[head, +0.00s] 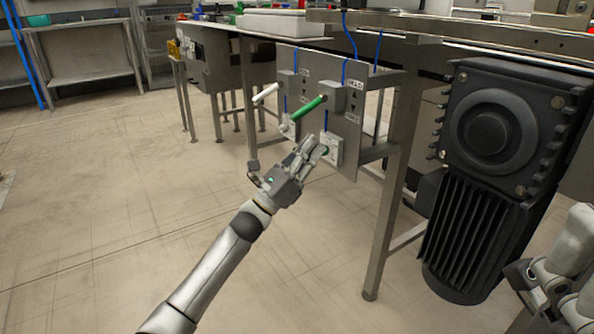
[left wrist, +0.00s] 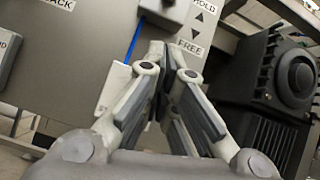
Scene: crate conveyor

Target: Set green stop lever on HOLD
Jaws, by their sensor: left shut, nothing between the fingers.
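In the left wrist view, the HOLD label (left wrist: 203,6) is above and the FREE label (left wrist: 192,48) below, with arrows between. The lever itself does not show there. My left gripper (head: 318,143) is shut and empty, below the green lever and in front of the panel's lower part. My right gripper (head: 560,280) shows only partly at the lower right.
A white lever (head: 265,95) sticks out left of the green one. A white box (head: 334,150) sits low on the panel behind my left fingers. A large black motor (head: 487,130) and a table leg (head: 385,220) stand to the right. The floor at left is clear.

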